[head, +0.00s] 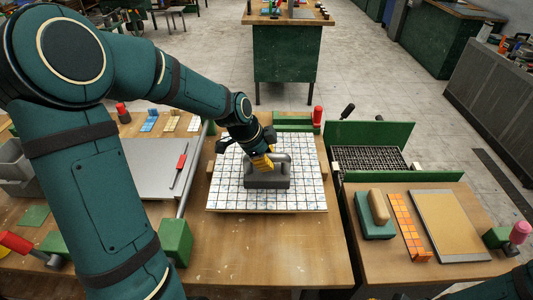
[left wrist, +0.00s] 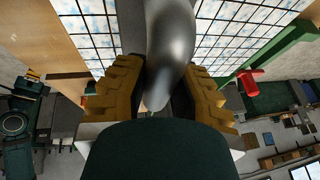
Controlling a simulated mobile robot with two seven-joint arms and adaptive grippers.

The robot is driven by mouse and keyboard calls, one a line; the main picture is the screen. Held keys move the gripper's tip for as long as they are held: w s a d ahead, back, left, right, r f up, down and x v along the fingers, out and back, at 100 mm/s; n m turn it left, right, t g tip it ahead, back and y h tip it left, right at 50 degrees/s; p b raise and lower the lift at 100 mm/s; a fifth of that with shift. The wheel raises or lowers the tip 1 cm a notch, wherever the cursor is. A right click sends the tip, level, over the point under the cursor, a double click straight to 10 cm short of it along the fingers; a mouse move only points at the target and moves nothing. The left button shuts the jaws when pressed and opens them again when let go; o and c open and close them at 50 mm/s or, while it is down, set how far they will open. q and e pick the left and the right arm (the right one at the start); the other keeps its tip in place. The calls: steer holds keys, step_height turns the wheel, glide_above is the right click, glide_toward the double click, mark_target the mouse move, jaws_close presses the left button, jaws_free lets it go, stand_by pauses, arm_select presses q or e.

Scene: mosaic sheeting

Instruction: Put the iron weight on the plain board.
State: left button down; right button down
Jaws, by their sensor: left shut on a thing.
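The iron weight (head: 267,178) is a dark grey block with a lighter grey bar handle. It is over the white tiled sheet (head: 228,192) in the middle of the head view; I cannot tell whether it touches the tiles. My left gripper (head: 262,162) is shut on its handle from above. In the left wrist view the rounded grey handle (left wrist: 170,50) sits between the yellow fingers (left wrist: 155,92). A bare tan board (head: 448,225) with grey edges, which looks like the plain board, lies flat on the right-hand bench. My right gripper is not in view.
Orange tiles (head: 405,222) and a green float with a tan grip (head: 376,207) lie left of the tan board. A green-walled tray with a dark grid (head: 370,159) stands behind them. A pink-knobbed green clamp (head: 512,233) is at the right. The front bench (head: 270,255) is clear.

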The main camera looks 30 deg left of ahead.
arm_select(q)
steer(key=shift+r, duration=0.1)
steer(key=c, duration=0.9)
jaws_free()
steer(key=shift+f, duration=0.2)
steer(key=shift+r, duration=0.1)
steer(key=shift+s+r, duration=0.1)
steer(key=shift+r, duration=0.15)
steer(key=p+v, duration=0.1)
steer(key=v, duration=1)
steer(key=shift+s+r, duration=0.15)
steer(key=shift+r, duration=0.15)
